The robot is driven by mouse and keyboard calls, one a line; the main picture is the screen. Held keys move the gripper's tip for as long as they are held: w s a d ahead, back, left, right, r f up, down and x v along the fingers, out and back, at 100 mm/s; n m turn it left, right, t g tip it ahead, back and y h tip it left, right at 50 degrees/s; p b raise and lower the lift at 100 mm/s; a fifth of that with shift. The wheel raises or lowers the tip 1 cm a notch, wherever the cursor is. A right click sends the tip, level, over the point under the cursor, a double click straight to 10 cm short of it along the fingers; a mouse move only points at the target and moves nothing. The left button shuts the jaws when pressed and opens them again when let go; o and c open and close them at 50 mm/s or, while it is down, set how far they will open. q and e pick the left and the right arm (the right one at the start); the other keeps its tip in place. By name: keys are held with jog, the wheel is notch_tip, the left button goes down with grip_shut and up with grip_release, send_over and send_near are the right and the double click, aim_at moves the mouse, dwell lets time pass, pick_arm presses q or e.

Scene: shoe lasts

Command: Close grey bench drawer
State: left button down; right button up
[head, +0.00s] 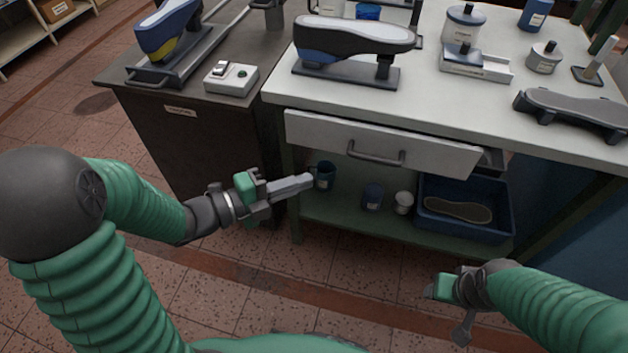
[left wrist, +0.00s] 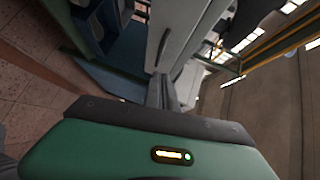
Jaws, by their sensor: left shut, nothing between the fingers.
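The grey bench drawer (head: 380,145) is under the white bench top in the head view. Its front stands out from the bench, with a dark gap at its right end, so it is partly open. Its dark bar handle (head: 375,157) is in the middle of the front. My left gripper (head: 309,181) is shut and empty, below and left of the handle and apart from it. In the left wrist view the shut fingers (left wrist: 160,92) point toward the drawer front (left wrist: 182,35). My right gripper (head: 462,330) is low at the right, away from the drawer; its jaws are unclear.
The bench top (head: 440,110) holds shoe lasts on stands, jars and a small tray. The lower shelf (head: 335,212) holds cups and a blue crate (head: 465,230) with a sole. A dark cabinet (head: 200,135) stands at the left. The floor in front is clear.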

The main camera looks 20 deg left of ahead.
aim_at(349, 144)
pick_arm(q)
jog(key=b+x, duration=0.1)
jog(key=x, duration=0.2)
jog(key=w+a+b+x, duration=0.1)
jog(key=x, duration=0.3)
jog(key=w+a+b+x, duration=0.1)
jog(key=x, duration=0.3)
jog(key=shift+w+d+f, duration=0.1)
jog(key=shift+d+f, duration=0.05)
jog(key=shift+f, duration=0.15)
jog(key=w, duration=0.4)
jog(key=shift+w, duration=0.15)
jog(key=shift+w+r, duration=0.1)
jog(key=shift+r, duration=0.05)
